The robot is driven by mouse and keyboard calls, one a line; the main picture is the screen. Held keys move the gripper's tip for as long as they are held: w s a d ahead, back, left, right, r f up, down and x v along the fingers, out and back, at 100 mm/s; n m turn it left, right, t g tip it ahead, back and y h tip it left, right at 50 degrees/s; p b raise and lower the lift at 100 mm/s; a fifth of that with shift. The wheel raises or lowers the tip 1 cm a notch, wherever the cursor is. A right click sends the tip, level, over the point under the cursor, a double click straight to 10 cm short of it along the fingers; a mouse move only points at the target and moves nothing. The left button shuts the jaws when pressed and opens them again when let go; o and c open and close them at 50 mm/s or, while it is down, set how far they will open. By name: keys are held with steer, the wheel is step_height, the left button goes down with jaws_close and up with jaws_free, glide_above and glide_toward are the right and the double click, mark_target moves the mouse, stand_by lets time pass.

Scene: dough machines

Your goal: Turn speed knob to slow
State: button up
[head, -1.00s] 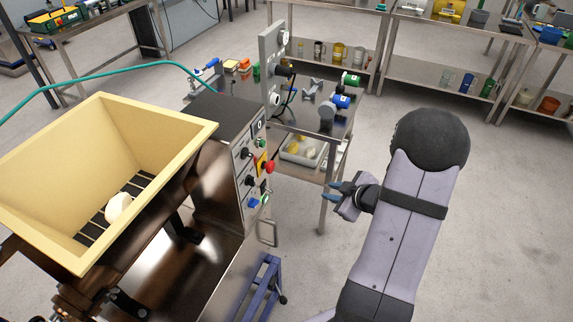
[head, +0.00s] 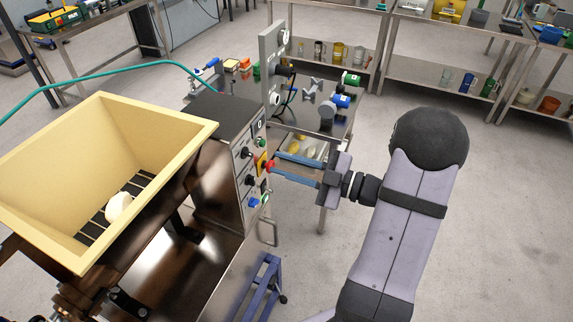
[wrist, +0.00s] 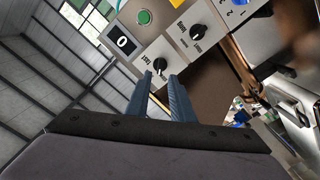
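The control panel (head: 243,166) on the machine's side carries two black knobs, an upper one (head: 246,153) and a lower one (head: 249,180). In the wrist view the knob by the display (wrist: 159,64) lies just beyond and between my fingertips, and the other knob (wrist: 197,33) is up and right of it. Small lettering surrounds both; I cannot tell for certain which one sets speed. My gripper (head: 273,163) is open in front of the panel, its two blue-grey fingers apart with nothing between them (wrist: 161,76). I cannot tell whether they touch the knob.
A red button on a yellow plate (head: 268,167) is close to the fingers. A green button (wrist: 144,17) and a display reading 0 (wrist: 122,43) are nearby. The cream hopper (head: 185,135) stands left; a steel table (head: 340,135) stands behind. Floor at right is clear.

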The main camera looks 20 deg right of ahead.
mark_target(252, 155)
steer(key=shift+x, duration=3)
steer(key=shift+w+a+f, duration=0.1)
steer(key=shift+w+a, duration=0.05)
steer(key=shift+a, duration=0.05)
steer(key=shift+c, duration=0.7)
jaws_close()
steer(key=n+b, duration=0.2)
steer(key=f+n+b, duration=0.1)
steer(key=n+b, duration=0.1)
steer(key=b, duration=0.1)
steer(key=shift+b, duration=0.35)
steer(key=shift+o, duration=0.7)
jaws_free()
steer(key=shift+r+p, duration=0.5)
steer(key=shift+p, duration=0.1)
steer(key=shift+d, duration=0.1)
steer(key=v, duration=0.6)
steer(key=shift+b, duration=0.35)
